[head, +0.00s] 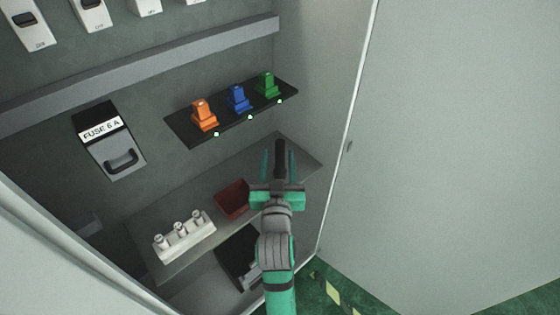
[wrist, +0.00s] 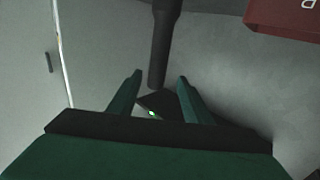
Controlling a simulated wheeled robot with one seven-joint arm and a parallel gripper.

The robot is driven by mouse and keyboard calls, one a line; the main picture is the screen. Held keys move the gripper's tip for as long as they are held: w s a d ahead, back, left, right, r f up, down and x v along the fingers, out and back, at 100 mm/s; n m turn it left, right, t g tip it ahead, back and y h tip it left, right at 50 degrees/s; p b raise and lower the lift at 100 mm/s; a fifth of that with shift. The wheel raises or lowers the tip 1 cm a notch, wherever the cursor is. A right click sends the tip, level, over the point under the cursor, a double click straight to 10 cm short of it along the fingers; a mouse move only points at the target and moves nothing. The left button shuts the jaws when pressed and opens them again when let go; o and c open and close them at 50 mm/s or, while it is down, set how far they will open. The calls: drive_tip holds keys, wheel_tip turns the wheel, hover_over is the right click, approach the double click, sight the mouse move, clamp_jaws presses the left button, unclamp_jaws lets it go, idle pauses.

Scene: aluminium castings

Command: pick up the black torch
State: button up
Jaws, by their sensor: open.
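The black torch (head: 280,151) stands on the grey shelf inside the cabinet, at the right end of that shelf in the head view. In the wrist view the torch (wrist: 163,38) is a dark cylinder with a wider head at the top edge, its narrow end reaching down between the fingertips. My gripper (head: 281,164) is open, with one finger on each side of the torch. In the wrist view my gripper (wrist: 160,76) shows clear gaps between both fingers and the torch. The torch's lower part is partly hidden by my gripper in the head view.
A dark red bin (head: 233,199) is left of my gripper on the grey shelf (head: 160,222), with a white three-post block (head: 184,237) further left. Above is a black ledge (head: 186,131) with orange, blue and green plugs. The cabinet's side wall (head: 330,110) is close on the right.

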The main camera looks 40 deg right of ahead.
sight(278, 151)
drive_tip(key=x, duration=0.8)
drive_tip(key=shift+d+r, duration=0.1)
drive_tip(key=shift+d, duration=0.25)
drive_tip(key=shift+c, duration=0.7)
clamp_jaws()
